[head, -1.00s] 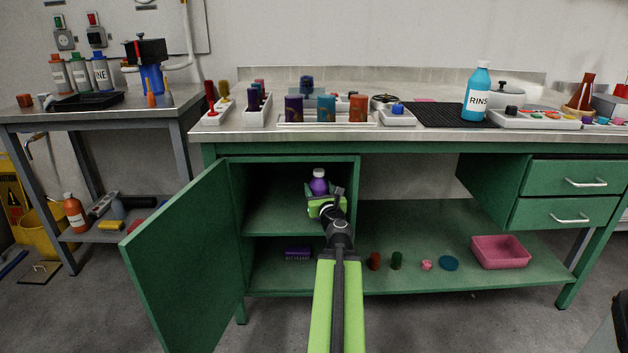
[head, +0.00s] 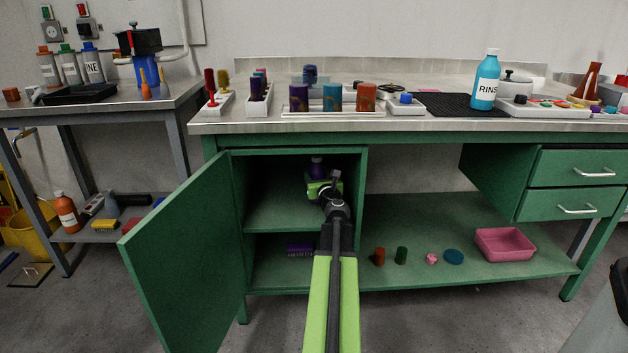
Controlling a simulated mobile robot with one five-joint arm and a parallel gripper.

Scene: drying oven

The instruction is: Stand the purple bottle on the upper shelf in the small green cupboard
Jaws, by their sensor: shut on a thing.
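The purple bottle (head: 317,168) is upright inside the green cupboard, in the shade of its upper compartment. Only its upper part shows; my gripper hides the lower part. My gripper (head: 318,184) is shut on the bottle and reaches in through the open front. The upper shelf (head: 275,215) is bare in front and to the left of the bottle. Whether the bottle's base touches the shelf cannot be seen. The small green cupboard (head: 238,200) stands under the bench, with its door (head: 185,255) swung wide open to the left.
A purple brush (head: 300,248) lies in the lower compartment. The cupboard's right wall (head: 361,195) is close beside my arm. Small coloured items and a pink tub (head: 504,244) are on the low shelf to the right. The bench top (head: 430,123) runs above, with a blue rinse bottle (head: 485,82).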

